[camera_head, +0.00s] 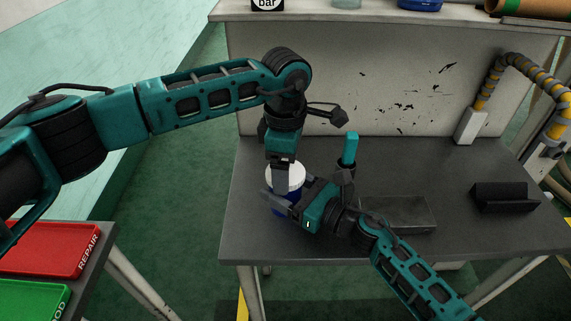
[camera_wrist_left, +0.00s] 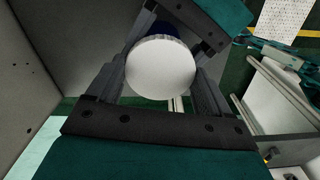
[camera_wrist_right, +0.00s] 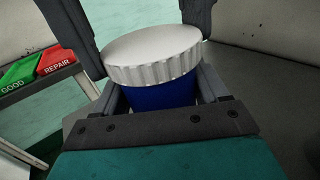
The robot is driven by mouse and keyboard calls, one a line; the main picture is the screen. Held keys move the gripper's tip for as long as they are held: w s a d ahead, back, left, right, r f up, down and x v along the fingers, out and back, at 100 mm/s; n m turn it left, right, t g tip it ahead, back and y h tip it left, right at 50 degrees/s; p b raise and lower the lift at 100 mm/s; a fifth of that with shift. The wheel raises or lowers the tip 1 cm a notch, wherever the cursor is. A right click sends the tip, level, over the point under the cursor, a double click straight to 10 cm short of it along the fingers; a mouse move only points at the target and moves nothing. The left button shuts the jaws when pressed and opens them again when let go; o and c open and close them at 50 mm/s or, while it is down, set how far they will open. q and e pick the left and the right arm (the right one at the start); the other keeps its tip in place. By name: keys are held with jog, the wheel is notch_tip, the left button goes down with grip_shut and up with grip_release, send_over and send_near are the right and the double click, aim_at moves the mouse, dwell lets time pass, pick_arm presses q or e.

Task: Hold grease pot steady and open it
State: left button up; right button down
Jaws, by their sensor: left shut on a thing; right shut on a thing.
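The grease pot has a blue body (camera_head: 278,208) and a white ribbed lid (camera_head: 293,172). It stands upright on the grey bench, near its left end. My left gripper (camera_head: 281,184) comes down from above with its fingers on either side of the white lid (camera_wrist_left: 160,68), shut on it. My right gripper (camera_head: 283,204) reaches in low from the right, shut on the blue body (camera_wrist_right: 160,95) below the lid. The lid sits on the body in the right wrist view. The arms hide part of the pot in the head view.
A teal-handled tool (camera_head: 350,148) stands behind my right gripper. Red (camera_head: 50,248) and green (camera_head: 30,300) trays stand at lower left. A back panel (camera_head: 400,80) rises behind.

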pick_arm(q)
jog(key=n, duration=0.3)
jog(key=shift+n, duration=0.4)
jog(key=n, duration=1.2)
jog(key=shift+n, duration=0.4)
jog(key=n, duration=0.5)
jog(key=shift+n, duration=0.3)
jog(key=n, duration=0.3)
jog(key=shift+n, duration=0.3)
jog(key=n, duration=0.3)
jog(key=shift+n, duration=0.3)
jog(key=n, duration=0.4)
jog(key=shift+r, duration=0.1)
